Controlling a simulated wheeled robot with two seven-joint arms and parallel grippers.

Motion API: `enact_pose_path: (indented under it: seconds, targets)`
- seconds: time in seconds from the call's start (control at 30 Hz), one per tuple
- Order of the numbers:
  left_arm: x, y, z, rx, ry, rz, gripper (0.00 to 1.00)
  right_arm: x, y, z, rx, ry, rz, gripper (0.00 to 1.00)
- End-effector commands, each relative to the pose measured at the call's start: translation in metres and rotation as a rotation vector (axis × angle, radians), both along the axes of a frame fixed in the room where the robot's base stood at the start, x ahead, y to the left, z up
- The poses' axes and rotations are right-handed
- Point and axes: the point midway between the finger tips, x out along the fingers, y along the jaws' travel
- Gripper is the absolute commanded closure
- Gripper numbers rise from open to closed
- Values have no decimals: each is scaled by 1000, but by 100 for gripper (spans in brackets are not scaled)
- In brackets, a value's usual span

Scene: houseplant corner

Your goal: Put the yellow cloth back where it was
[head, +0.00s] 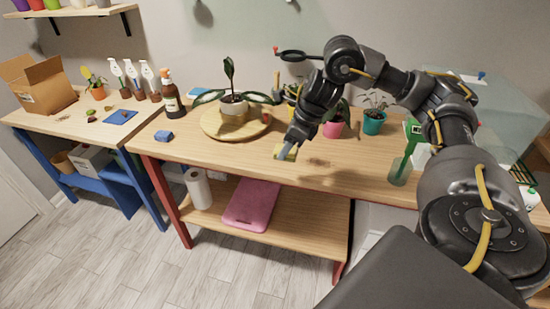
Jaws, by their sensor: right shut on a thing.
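The yellow cloth (281,153) is a small piece at the tips of my right gripper (289,148). The right gripper is shut on it, over the front part of the wooden table (220,156). I cannot tell whether the cloth touches the tabletop. The fingers partly hide the cloth. My left gripper is not in view.
A round wooden board (215,128) with a potted plant stands behind the cloth. Brownish marks (318,162) lie to its right. Pink (333,130) and teal (373,123) pots stand behind. The front-left tabletop is clear.

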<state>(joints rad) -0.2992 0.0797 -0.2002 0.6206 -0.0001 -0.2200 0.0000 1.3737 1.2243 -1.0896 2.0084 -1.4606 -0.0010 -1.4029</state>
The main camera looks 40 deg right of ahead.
Motion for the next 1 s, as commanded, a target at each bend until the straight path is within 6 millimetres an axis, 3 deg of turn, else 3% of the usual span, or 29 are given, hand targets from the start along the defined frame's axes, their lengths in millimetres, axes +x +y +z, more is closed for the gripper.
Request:
enact_pose_path:
  seconds: [0.2, 0.43, 0.6, 0.87, 1.0]
  targets:
    - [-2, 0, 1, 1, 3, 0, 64, 51, -23, -24, 4, 5, -5, 82]
    - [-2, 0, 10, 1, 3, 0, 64, 86, -39, -64, 2, 5, -2, 82]
    - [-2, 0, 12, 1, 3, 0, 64, 98, -45, -80, 2, 2, 1, 82]
    - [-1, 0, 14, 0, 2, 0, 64, 104, -48, -88, 0, 3, 1, 82]
    - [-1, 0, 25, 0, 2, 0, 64, 104, -48, -107, 0, 6, 2, 82]
